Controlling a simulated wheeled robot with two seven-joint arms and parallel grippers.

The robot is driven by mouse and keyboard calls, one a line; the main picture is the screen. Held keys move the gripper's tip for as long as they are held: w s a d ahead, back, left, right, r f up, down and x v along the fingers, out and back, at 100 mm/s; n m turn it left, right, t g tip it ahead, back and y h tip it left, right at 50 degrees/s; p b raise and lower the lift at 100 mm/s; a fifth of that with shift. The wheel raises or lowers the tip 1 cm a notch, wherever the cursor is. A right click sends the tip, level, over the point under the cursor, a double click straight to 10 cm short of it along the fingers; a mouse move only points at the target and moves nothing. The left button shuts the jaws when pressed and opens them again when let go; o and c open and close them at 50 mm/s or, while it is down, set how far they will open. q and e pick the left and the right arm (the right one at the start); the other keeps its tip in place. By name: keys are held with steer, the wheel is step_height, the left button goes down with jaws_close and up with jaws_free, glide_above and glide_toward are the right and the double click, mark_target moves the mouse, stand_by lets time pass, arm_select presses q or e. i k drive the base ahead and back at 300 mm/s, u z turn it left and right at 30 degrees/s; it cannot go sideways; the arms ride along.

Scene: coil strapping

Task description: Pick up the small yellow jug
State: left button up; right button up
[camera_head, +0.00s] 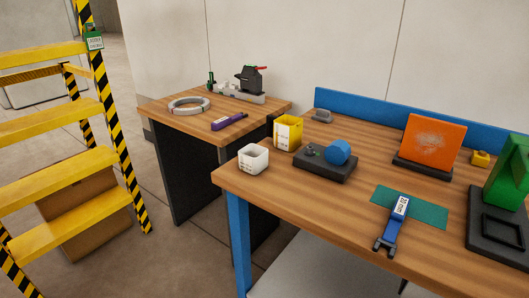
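A yellow open-topped container (288,133) with a pale label on its front stands upright near the back left corner of the larger workbench (300,195). It is the yellow thing most like a jug; I cannot make out a handle or spout. A much smaller yellow object (480,159) sits at the back right of the same bench, and its shape is too small to tell. Neither of my grippers shows in the head view, and nothing touches the yellow container from above.
A white cup (253,158) and a dark box with a blue knob (325,162) stand close in front of the container. A blue tool (391,229), green mat (428,212) and orange panel (433,140) lie rightward. A yellow ladder (60,165) stands left.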

mark_target(287, 133)
steer(key=u, duration=2.1)
steer(key=i, duration=1.4)
steer(key=z, duration=3.75)
